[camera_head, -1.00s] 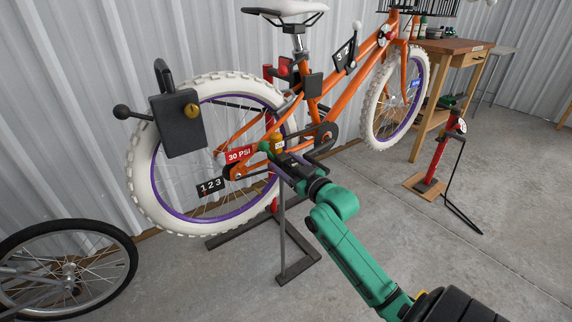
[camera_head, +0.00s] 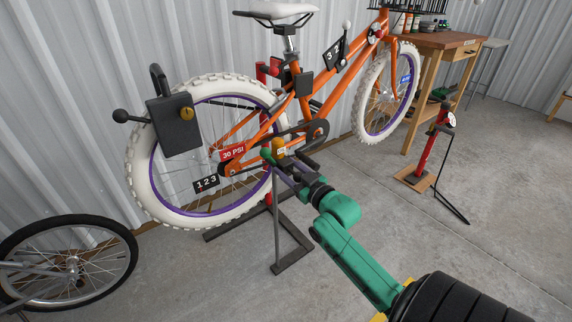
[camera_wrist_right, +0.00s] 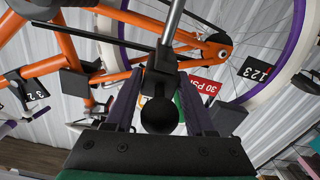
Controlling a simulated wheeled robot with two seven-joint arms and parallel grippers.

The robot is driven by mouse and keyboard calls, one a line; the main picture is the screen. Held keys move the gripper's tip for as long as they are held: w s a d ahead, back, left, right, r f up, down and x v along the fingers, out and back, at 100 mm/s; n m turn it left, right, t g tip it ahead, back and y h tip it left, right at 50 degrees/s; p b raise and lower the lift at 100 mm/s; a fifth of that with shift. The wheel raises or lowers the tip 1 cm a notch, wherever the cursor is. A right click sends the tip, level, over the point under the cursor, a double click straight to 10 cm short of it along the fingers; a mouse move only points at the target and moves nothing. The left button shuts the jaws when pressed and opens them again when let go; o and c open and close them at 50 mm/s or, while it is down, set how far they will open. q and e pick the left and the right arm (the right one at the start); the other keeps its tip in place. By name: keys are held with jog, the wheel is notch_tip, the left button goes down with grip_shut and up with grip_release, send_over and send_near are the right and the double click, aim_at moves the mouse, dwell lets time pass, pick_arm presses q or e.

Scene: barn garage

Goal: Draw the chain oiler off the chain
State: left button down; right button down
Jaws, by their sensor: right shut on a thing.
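The chain oiler (camera_head: 278,146) is a small amber piece with a green part beside it, in front of the lower rear frame of the orange bicycle (camera_head: 262,135). My right gripper (camera_head: 278,165) comes from the lower right and is shut on the oiler. In the right wrist view, a round black knob (camera_wrist_right: 158,115) sits between my fingers and hides most of what they hold. The dark chain (camera_head: 285,133) runs back from the chainring (camera_head: 318,131) just behind the oiler. I cannot tell whether they touch. My left gripper is out of view.
A grey stand post (camera_head: 277,225) rises close to my right gripper. The red 30 PSI tag (camera_head: 233,152) and black 123 tag (camera_head: 206,183) are left of it.

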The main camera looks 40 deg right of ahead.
jog(key=c, duration=0.5)
grip_release()
jog(key=shift+s+r, duration=0.1)
jog(key=shift+s, duration=0.15)
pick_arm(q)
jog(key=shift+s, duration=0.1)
pick_arm(e)
jog(key=shift+s, duration=0.2)
pick_arm(q)
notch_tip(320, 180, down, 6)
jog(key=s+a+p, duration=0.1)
jog(key=p, duration=0.1)
pick_arm(e)
jog(key=s, duration=1.4)
jog(key=shift+a, duration=0.2)
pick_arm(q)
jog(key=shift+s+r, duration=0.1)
